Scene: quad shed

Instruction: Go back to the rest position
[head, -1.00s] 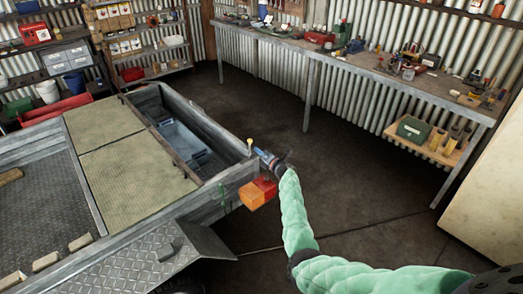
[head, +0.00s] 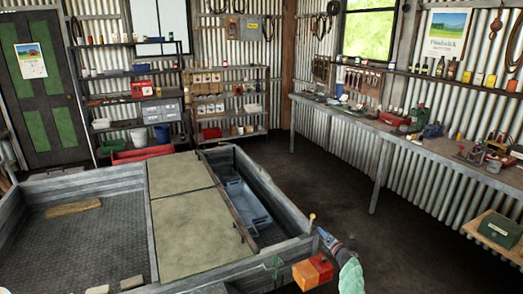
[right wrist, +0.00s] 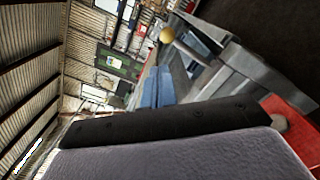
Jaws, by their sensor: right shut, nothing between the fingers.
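My right gripper (head: 325,236) shows in the head view at the bottom, right of centre. It is beside the rear corner of the trailer (head: 203,269), close to a small knob-topped pin (head: 312,217) and above the orange and red lamp (head: 313,271). Its blue fingers (right wrist: 158,88) show in the right wrist view, shut with nothing seen between them. I cannot tell whether the gripper touches the trailer. Only a short piece of my green-sleeved right arm shows in the head view. My left gripper is in neither view.
The trailer has a compartment with a blue-grey bin (head: 247,204) in it. A long workbench (head: 440,147) with tools runs along the right wall. Shelves (head: 228,90) stand at the back. Dark floor (head: 350,220) between trailer and bench is clear.

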